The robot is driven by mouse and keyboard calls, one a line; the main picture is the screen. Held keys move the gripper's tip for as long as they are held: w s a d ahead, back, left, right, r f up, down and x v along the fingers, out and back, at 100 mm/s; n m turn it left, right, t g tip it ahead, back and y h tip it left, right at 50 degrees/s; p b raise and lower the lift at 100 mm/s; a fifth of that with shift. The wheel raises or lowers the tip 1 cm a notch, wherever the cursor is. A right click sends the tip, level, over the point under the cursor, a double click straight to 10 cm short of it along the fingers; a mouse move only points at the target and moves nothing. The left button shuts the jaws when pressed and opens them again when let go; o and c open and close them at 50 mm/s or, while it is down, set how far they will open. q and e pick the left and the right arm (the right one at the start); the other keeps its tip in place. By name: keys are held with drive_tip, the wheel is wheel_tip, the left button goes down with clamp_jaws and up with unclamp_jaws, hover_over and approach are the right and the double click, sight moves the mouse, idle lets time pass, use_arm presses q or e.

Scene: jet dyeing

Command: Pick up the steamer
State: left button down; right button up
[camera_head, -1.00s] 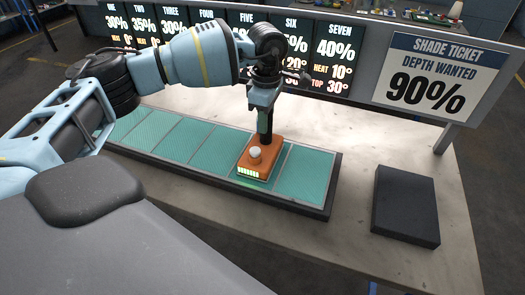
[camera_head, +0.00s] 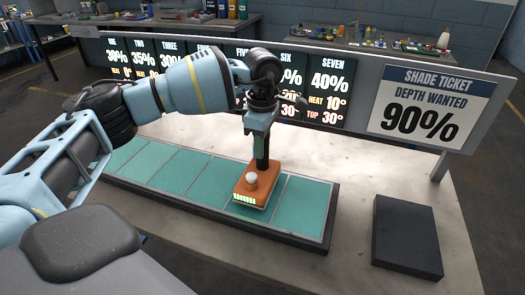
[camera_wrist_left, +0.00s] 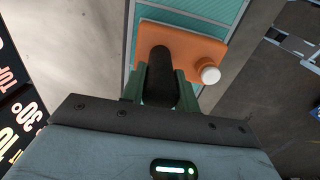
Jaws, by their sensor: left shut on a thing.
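The steamer (camera_head: 250,190) is an orange block with a white knob, a row of lit green bars on its front edge and a black upright handle. It is over the teal panels of the long tray (camera_head: 331,216), towards the right end; I cannot tell whether its underside touches them. My left gripper (camera_head: 261,134) is shut on the black handle from above. In the left wrist view the handle (camera_wrist_left: 161,80) sits between the green fingers, with the orange body (camera_wrist_left: 185,50) beyond. My right gripper is not in view.
A black block (camera_head: 407,237) lies on the table (camera_head: 350,170) right of the tray. Behind the tray stands a board of numbered panels (camera_head: 330,85) with a shade ticket (camera_head: 432,105) reading 90%. The table between tray and block is clear.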

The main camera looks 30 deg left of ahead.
use_arm(q)
drive_tip(key=shift+r, duration=0.9)
drive_tip(key=s+d+r, duration=0.1)
drive_tip(key=s+d, duration=0.7)
drive_tip(key=s, duration=0.6)
drive_tip(key=shift+r+b, duration=0.15)
drive_tip(key=shift+b, duration=0.15)
drive_tip(key=shift+a, duration=0.1)
